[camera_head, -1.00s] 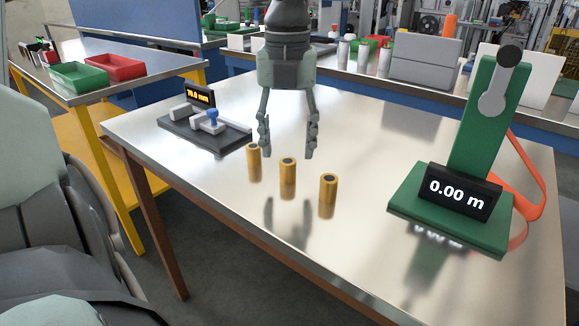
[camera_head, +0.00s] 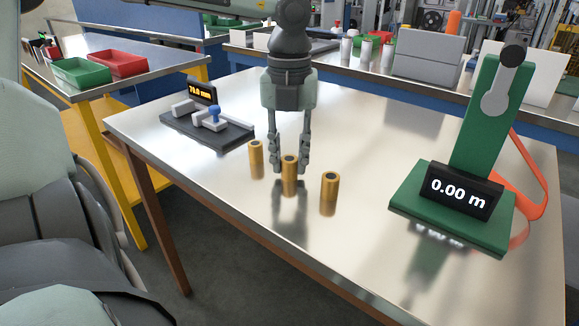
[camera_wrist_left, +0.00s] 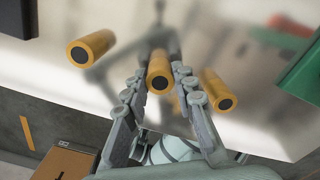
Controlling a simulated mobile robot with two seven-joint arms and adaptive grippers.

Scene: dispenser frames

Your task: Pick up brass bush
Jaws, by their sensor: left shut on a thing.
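Three brass bushes stand upright on the metal table (camera_head: 400,170): a left one (camera_head: 256,155), a middle one (camera_head: 289,178) and a right one (camera_head: 328,188). Each is a short gold cylinder with a dark hole in its top. My left gripper (camera_head: 289,168) points down with its fingers on either side of the middle bush, shut on it. In the left wrist view the middle bush (camera_wrist_left: 159,75) sits between the fingers, with the other bushes (camera_wrist_left: 91,48) and (camera_wrist_left: 218,90) outside them. My right gripper does not show.
A green stand (camera_head: 455,220) with a "0.00 m" display is at the right. A dark gauge block with a blue knob (camera_head: 213,113) is at the back left. Green (camera_head: 80,72) and red (camera_head: 115,63) trays sit on the side table. The table front is clear.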

